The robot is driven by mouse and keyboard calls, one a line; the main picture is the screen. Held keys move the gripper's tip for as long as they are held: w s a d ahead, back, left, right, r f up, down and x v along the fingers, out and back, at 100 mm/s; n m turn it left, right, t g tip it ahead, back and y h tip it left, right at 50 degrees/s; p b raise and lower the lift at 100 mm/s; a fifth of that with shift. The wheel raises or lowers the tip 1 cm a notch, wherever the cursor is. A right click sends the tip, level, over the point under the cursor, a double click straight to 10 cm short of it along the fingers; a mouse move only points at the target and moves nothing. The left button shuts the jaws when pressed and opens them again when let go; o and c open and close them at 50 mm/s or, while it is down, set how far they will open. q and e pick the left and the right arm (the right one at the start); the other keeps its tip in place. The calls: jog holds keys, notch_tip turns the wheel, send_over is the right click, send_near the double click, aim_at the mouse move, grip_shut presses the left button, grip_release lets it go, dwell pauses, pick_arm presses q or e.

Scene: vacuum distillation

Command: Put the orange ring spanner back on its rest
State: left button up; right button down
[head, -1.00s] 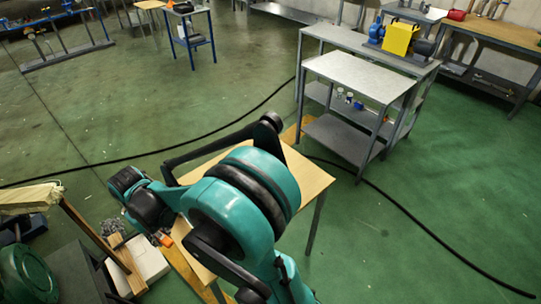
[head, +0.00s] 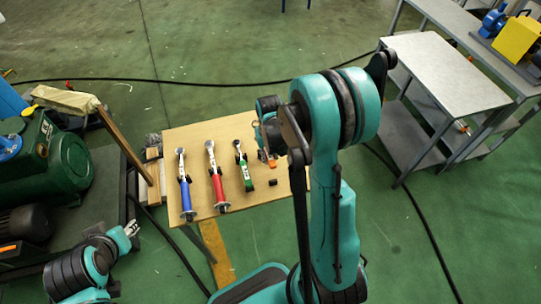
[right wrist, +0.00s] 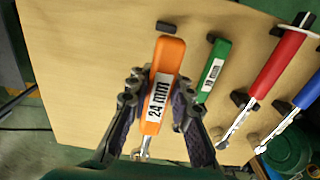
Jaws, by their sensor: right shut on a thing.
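The orange ring spanner (right wrist: 165,75), marked 24 mm, is held between the two fingers of my right gripper (right wrist: 160,88). In the head view only a bit of its orange handle (head: 267,160) shows beside my arm, over the right side of the wooden table (head: 215,130). A small black rest block (right wrist: 167,27) lies just beyond the handle end in the wrist view; a black block also shows in the head view (head: 273,182). The spanner's ring end is mostly hidden. My left gripper (head: 131,229) is low at the left, away from the table, its fingers too small to judge.
Green (head: 244,168), red (head: 216,178) and blue (head: 185,185) spanners lie side by side on black rests, left of the orange one in the head view. A green machine (head: 65,160) stands left of the table. A grey metal table (head: 450,75) stands to the right.

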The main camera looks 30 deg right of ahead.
jog(key=shift+f+b, duration=0.2)
jog(key=shift+b, duration=0.1)
jog(key=b, duration=0.5)
send_over(270, 175)
notch_tip(270, 175, down, 6)
jog(key=shift+r, duration=0.15)
dwell(1.0)
jog(key=shift+f+b, duration=0.25)
jog(key=shift+b, duration=0.25)
jog(key=shift+f+b, duration=1.2)
jog(key=shift+f, duration=0.05)
jog(key=c, duration=1.3)
grip_release()
